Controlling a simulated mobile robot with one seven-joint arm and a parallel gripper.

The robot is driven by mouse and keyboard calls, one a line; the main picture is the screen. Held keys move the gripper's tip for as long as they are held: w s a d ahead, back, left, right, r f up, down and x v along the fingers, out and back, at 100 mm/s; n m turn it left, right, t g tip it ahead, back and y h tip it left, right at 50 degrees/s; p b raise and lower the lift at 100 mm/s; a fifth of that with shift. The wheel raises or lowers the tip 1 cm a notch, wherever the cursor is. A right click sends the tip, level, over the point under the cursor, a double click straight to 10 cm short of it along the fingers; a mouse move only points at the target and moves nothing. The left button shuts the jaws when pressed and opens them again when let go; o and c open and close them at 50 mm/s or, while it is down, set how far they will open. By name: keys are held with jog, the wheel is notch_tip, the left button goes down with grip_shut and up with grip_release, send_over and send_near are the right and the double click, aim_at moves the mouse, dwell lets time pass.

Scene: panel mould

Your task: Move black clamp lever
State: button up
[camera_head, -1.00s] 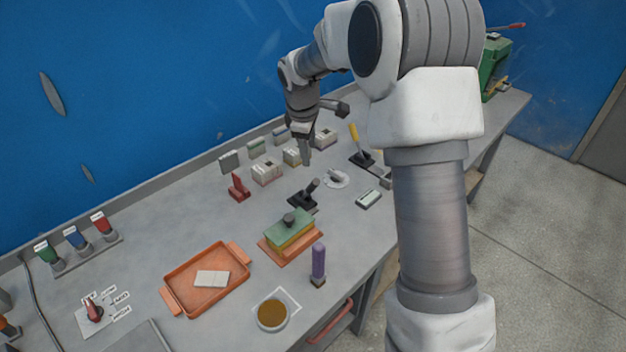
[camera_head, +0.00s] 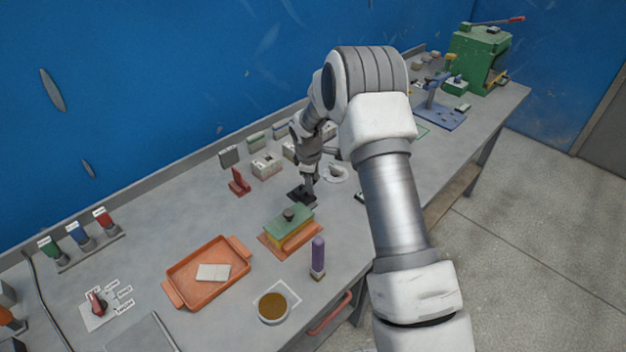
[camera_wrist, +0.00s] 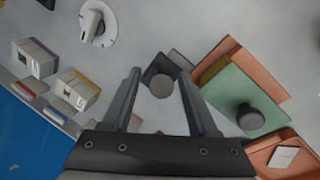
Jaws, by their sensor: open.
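The black clamp lever (camera_head: 297,197) stands on the bench beside the green and yellow block, partly hidden behind my gripper in the head view. In the wrist view its round dark knob (camera_wrist: 160,86) shows between my two fingers. My gripper (camera_head: 309,190) points down over the lever, and in the wrist view (camera_wrist: 159,80) its fingers are apart, one on each side of the knob. I cannot tell whether either finger touches it.
A green and yellow block (camera_head: 290,225) with a dark knob sits on an orange plate close by. A white dial (camera_head: 336,173) is behind. A red clamp (camera_head: 239,182), an orange tray (camera_head: 208,271) and a purple-handled tool (camera_head: 317,258) stand around on the bench.

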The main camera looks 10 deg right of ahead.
jog(key=shift+f, duration=0.3)
grip_shut()
jog(key=shift+w, duration=0.1)
dwell(1.2)
